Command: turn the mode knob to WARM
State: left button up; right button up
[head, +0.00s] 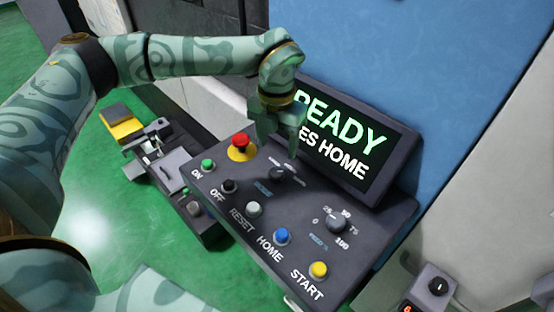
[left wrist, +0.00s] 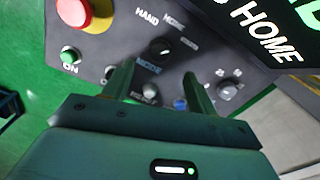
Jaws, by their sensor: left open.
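The mode knob (head: 277,174) is a small black knob on the dark control panel, with a blue label below it. In the left wrist view the knob (left wrist: 160,48) shows beyond the fingertips, roughly midway between them. White lettering arcs above it; HAND reads at the left, and the rest is too small to read surely. The knob's exact setting is hard to tell. My left gripper (head: 281,146) is open and empty, fingers pointing down over the panel just above the knob; its fingers (left wrist: 159,78) do not enclose it. My right gripper is not in view.
A red emergency button (head: 240,146) stands left of the knob. The feed knob (head: 336,223) is to its right. Several push buttons line the front, including blue HOME (head: 281,236) and yellow START (head: 318,270). A tilted screen (head: 345,140) reading READY rises close behind.

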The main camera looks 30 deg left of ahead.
pick_arm(q)
notch_tip(320, 180, up, 8)
jog(key=shift+f, duration=0.1)
dwell(0.6)
